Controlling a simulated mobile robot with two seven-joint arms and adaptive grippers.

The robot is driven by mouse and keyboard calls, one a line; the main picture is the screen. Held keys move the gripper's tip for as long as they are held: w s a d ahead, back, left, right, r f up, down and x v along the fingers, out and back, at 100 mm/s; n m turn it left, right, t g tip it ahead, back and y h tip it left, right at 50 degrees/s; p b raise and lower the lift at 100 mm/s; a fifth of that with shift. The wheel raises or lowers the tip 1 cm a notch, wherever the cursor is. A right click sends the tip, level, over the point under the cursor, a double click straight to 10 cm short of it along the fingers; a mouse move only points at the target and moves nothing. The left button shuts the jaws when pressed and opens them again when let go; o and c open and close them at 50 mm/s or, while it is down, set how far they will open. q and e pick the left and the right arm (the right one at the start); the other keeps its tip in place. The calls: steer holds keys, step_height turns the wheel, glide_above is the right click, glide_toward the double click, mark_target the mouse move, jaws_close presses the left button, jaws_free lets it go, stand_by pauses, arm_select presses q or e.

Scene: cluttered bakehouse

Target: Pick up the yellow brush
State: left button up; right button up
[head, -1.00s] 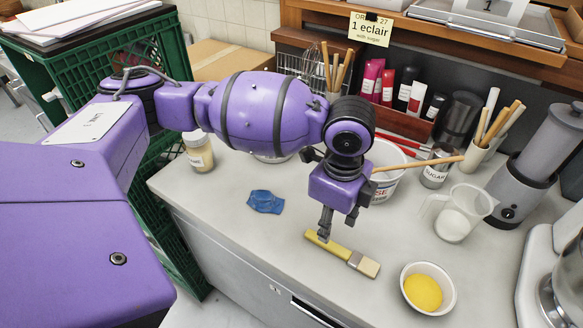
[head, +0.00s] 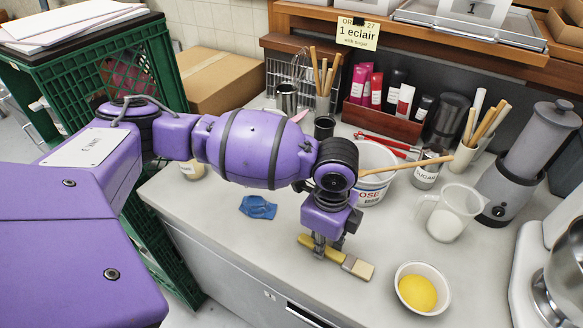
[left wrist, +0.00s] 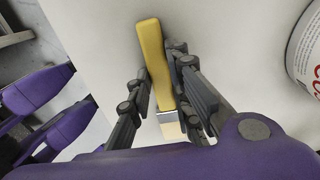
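The yellow brush (head: 335,256) lies on the grey worktop, with its pale bristles pointing to the lower right. It also shows in the left wrist view (left wrist: 153,45), running between the fingers, with its metal band and bristles partly hidden low down. My left gripper (head: 319,248) points down over the yellow handle, with its fingers on either side. In the left wrist view, my left gripper (left wrist: 161,65) looks open. The right finger is close against the handle, and a gap shows between the handle and the lower part of the left finger. My right gripper is not in view.
A white bowl of yellow stuff (head: 422,274) stands right of the brush. A blue crumpled cloth (head: 258,207) lies to the left. A white tub (head: 372,190), a clear jug (head: 450,213) and a grinder (head: 520,170) stand behind. The worktop's front edge is close.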

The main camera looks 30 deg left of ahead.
arm_select(q)
steer(key=shift+r, duration=0.1)
jaws_close()
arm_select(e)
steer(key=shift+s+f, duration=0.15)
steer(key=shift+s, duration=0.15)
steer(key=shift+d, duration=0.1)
arm_select(q)
steer(key=shift+w+r, duration=0.1)
steer(key=shift+r, duration=0.45)
step_height(320, 180, up, 2)
steer(key=shift+r, duration=0.1)
steer(key=s+d+r+p, duration=0.2)
steer(key=s+d+r, duration=0.6)
steer(key=s, duration=0.3)
steer(key=shift+s+d+r, duration=0.15)
steer(key=shift+s+r, duration=0.1)
steer(key=shift+r, duration=0.6)
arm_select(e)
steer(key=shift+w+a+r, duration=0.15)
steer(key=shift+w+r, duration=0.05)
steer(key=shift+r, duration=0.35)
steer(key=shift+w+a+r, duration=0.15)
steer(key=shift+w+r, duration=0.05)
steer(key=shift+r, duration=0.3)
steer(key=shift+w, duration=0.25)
